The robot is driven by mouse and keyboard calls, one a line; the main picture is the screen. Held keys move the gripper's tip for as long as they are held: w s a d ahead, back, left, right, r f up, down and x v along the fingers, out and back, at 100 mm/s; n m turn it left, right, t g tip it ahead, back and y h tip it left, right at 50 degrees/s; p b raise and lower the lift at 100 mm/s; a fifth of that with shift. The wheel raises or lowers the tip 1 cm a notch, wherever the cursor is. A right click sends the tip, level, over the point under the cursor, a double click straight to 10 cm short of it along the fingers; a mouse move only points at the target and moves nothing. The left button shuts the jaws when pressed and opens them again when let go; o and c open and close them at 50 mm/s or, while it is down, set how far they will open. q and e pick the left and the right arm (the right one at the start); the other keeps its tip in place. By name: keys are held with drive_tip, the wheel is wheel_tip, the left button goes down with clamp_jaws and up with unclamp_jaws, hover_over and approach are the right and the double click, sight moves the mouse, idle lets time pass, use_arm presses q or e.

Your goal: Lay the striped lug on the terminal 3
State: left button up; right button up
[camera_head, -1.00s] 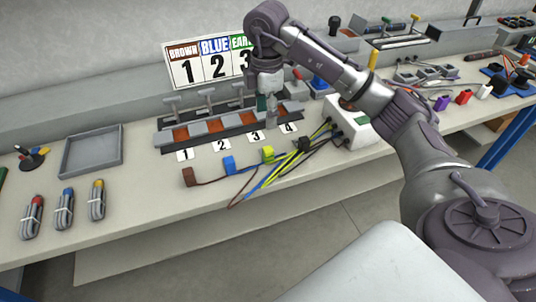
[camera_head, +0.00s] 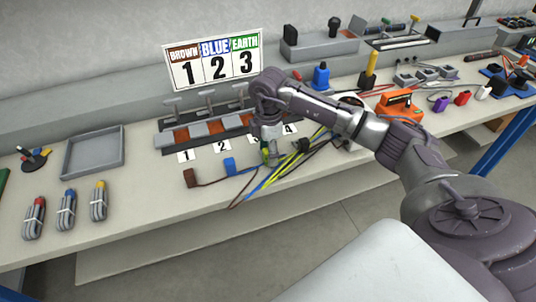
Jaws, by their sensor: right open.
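The striped lug (camera_head: 265,153), yellow and green, lies at the end of its cable on the bench in front of the terminal block (camera_head: 169,139). My right gripper (camera_head: 271,156) is open and down at the lug, covering most of it. Whether the fingers touch the lug cannot be told. Terminal 3 is on the block just behind the gripper; its number label and part of the terminal are hidden by my arm. The brown lug (camera_head: 190,178) and blue lug (camera_head: 229,165) lie to the left. My left gripper is not in view.
A wall sign (camera_head: 212,60) pairs brown with 1, blue with 2 and earth with 3. T-shaped handles (camera_head: 207,97) stand up behind the block. Several cables run right from the lugs. A grey tray (camera_head: 93,153) stands left, and an orange device (camera_head: 398,104) stands right.

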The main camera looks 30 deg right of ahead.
drive_tip(key=shift+f, duration=0.2)
drive_tip(key=c, duration=1.1)
drive_tip(key=shift+r, duration=0.15)
